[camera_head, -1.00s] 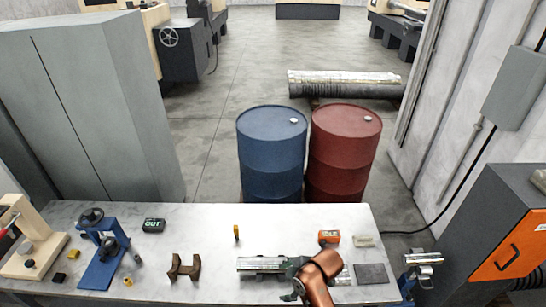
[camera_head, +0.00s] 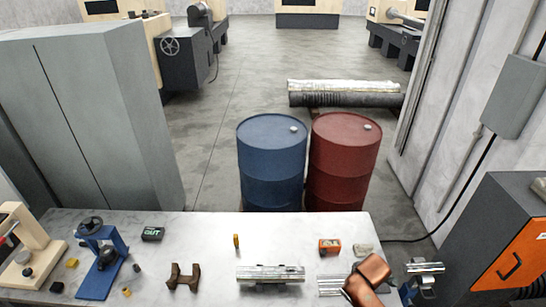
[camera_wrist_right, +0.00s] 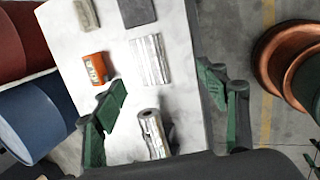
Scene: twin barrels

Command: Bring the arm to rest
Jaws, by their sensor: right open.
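My right arm's copper link (camera_head: 368,277) shows at the front right of the table in the head view; its gripper is not visible there. In the right wrist view my right gripper (camera_wrist_right: 161,78) is open, its green fingers apart over the white table (camera_wrist_right: 190,110) with nothing held between them. A shiny metal cylinder (camera_head: 270,272) lies on the table in the head view, left of the arm and apart from it. The cylinder also shows low between the fingers in the wrist view (camera_wrist_right: 153,135). My left gripper is in neither view.
A ribbed silver piece (camera_head: 330,285), an orange box (camera_head: 329,246) and a beige block (camera_head: 363,249) lie near the arm. A brown cradle (camera_head: 183,277) and a blue device (camera_head: 104,262) stand left. Blue (camera_head: 271,165) and red (camera_head: 342,165) barrels stand behind the table.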

